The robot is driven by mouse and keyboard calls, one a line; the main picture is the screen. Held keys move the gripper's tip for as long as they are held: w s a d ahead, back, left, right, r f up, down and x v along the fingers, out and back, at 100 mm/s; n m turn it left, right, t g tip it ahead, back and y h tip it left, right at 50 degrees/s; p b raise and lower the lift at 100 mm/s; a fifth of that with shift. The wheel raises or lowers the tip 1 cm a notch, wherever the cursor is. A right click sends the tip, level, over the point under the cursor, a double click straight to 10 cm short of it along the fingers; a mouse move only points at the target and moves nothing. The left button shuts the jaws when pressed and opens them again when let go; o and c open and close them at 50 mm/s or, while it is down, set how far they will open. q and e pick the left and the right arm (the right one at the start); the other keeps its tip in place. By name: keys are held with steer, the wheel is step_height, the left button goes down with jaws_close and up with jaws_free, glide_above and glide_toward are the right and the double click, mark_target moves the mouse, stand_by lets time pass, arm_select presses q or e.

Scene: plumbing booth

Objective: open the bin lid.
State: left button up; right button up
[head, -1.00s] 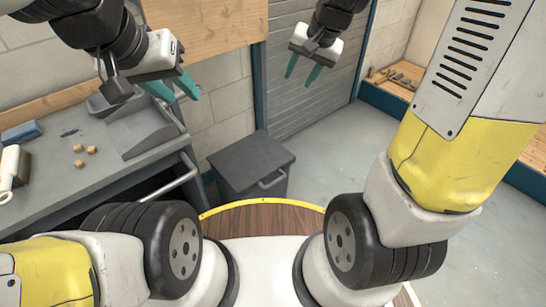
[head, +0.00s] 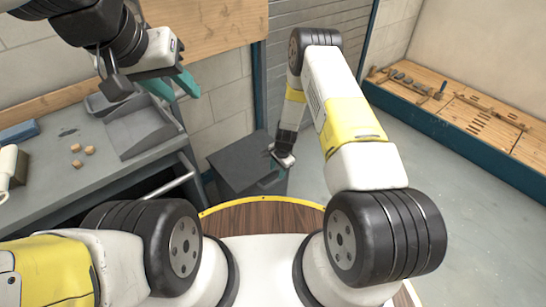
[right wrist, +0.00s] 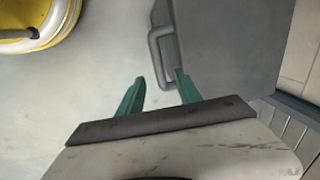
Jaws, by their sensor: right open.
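The dark grey bin (head: 235,168) stands on the floor beyond my round wooden-topped base, with its flat lid shut. Its bar handle shows on the bin's edge in the right wrist view (right wrist: 158,50), beside the dark lid (right wrist: 225,45). My right gripper (head: 275,174) is at the handle side of the bin and partly hides it in the head view. In the right wrist view its teal fingers (right wrist: 160,88) are apart, and the handle lies just ahead, roughly between them; contact cannot be told. My left gripper (head: 172,88) is open and empty above the bench.
A grey workbench (head: 60,190) at left carries a grey tray (head: 140,130) and small tan blocks (head: 82,155). A wall and shutter stand behind the bin. A low wooden tool bench (head: 460,105) runs along the right. The floor between is clear.

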mark_target(275, 182)
steer(key=f, duration=0.5)
steer(key=w+a+f, duration=0.1)
steer(key=f, duration=0.2)
steer(key=shift+f, duration=0.15)
jaws_close()
stand_by(1.2)
